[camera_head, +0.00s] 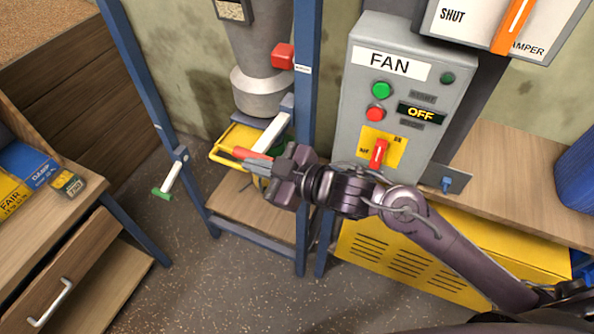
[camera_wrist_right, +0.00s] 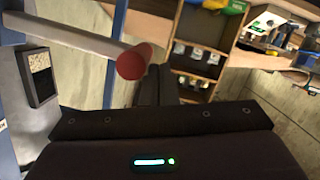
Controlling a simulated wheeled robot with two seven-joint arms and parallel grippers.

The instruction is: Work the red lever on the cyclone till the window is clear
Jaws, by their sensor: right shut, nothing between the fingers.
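The cyclone (camera_head: 262,60) is a grey cone in the blue frame, in the head view. Its white lever (camera_head: 271,134) slopes down left to a red grip (camera_head: 246,153). The grip's round end (camera_wrist_right: 134,61) shows in the right wrist view. A small dark-framed window (camera_head: 232,9) is cut by the head view's top edge. In the wrist view the window (camera_wrist_right: 41,74) is pale and speckled above, dark below. My right gripper (camera_head: 256,166) is shut and empty, its fingers (camera_wrist_right: 158,85) close beside the red grip; contact cannot be told. My left gripper is out of view.
A grey fan box (camera_head: 404,90) reading OFF stands right of the frame. A yellow tray (camera_head: 224,151) is below the cyclone, behind my gripper. A green-tipped white lever (camera_head: 172,180) sticks out lower left. A wooden bench (camera_head: 72,225) is at left. Floor between is clear.

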